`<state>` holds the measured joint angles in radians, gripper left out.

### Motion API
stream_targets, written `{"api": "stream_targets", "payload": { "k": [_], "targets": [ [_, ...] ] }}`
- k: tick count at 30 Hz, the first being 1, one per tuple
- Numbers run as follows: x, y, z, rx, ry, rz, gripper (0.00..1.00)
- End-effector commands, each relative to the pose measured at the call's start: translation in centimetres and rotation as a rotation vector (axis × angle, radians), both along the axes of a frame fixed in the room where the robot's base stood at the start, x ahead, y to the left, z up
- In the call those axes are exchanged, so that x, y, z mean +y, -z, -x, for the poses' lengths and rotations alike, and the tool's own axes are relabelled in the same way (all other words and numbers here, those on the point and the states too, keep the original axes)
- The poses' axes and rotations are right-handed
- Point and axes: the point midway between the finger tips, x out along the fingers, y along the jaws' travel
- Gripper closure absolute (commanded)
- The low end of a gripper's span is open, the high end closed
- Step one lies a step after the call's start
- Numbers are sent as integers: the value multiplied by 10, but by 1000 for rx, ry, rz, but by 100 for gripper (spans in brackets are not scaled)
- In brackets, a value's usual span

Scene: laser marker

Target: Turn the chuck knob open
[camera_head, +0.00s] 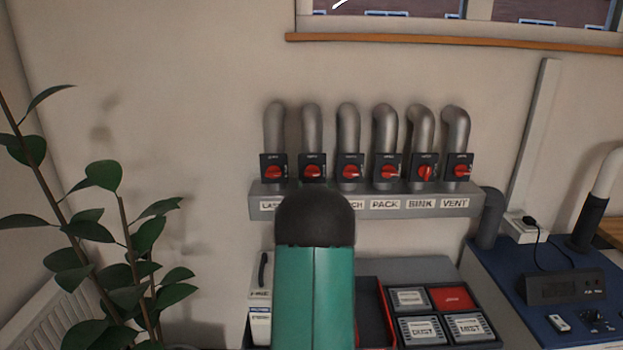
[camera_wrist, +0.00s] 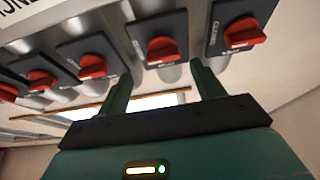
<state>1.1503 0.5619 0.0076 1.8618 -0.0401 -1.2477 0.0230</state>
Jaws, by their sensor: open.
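Several red rotary knobs on dark square plates sit in a row, each in front of a grey pipe; the plate lettering is too small to read, so I cannot tell by label which is the chuck knob. My gripper (camera_wrist: 160,68) is open in the wrist view, with a green finger at each side below one red knob (camera_wrist: 160,48). That knob lies across its plate, apart from the fingers. The second knob from the left in the head view (camera_head: 312,171) also lies sideways. My arm hides the gripper and some shelf labels there.
The grey shelf (camera_head: 372,205) under the knobs carries labels including PACK and VENT. One knob (camera_head: 425,172) stands upright. Neighbouring knobs (camera_wrist: 245,34) (camera_wrist: 92,66) flank the fingers. A plant (camera_head: 120,240) stands left; a blue bench (camera_head: 510,285) with a device is right.

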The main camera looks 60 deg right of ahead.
Motion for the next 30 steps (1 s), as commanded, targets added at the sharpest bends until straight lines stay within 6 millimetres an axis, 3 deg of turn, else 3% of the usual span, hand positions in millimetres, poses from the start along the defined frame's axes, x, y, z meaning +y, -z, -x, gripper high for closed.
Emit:
{"api": "stream_targets", "payload": {
  "k": [3,9,19,26,30],
  "targets": [
    [-19,-8,-12,-1,-3,0,33],
    [-37,-16,-24,-1,-4,-2,33],
    [-40,-18,-27,0,-5,-2,33],
    [-39,-18,-27,0,-5,-2,78],
    [-39,-18,-27,1,-5,0,77]
  ]
}}
